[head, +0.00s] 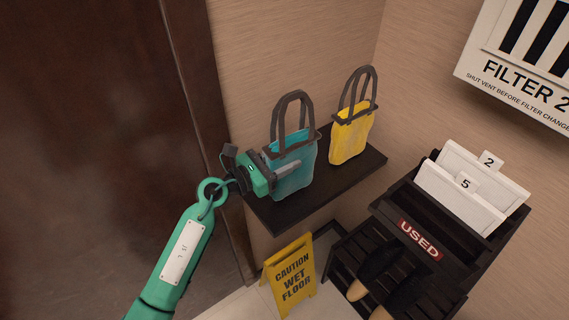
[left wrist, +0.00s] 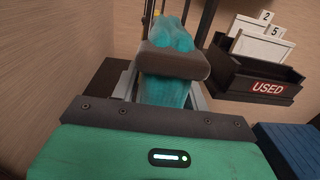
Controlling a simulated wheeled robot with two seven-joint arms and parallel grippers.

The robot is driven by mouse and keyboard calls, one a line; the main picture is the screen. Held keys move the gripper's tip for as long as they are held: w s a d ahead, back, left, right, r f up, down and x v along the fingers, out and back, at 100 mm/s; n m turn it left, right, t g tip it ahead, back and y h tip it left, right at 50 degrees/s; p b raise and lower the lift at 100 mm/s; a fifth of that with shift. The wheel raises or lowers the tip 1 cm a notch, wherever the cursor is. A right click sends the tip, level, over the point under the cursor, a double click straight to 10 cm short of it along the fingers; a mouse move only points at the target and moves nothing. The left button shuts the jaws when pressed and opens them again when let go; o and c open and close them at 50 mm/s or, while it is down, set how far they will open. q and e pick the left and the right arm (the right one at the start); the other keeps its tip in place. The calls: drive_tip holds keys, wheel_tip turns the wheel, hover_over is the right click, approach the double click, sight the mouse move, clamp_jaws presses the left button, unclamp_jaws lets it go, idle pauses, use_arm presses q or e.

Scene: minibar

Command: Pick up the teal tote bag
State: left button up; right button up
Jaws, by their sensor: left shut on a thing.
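The teal tote bag (head: 293,166) stands upright on a dark wall shelf (head: 284,214), with its dark handles pointing up. The lower part of the bag in that view is hidden by the gripper body. My right gripper is not in view.
A yellow tote bag (head: 351,134) stands on the shelf to the right. A yellow wet floor sign (head: 291,276) is below. A dark rack marked USED (head: 421,238) holds white panels (head: 459,198) at right. A dark door (head: 95,130) is at left.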

sight(292, 94)
use_arm(q)
wheel_tip(292, 94, up, 18)
drive_tip(key=shift+r+b, duration=0.15)
drive_tip(key=shift+b, duration=0.75)
drive_tip(key=shift+w, duration=0.1)
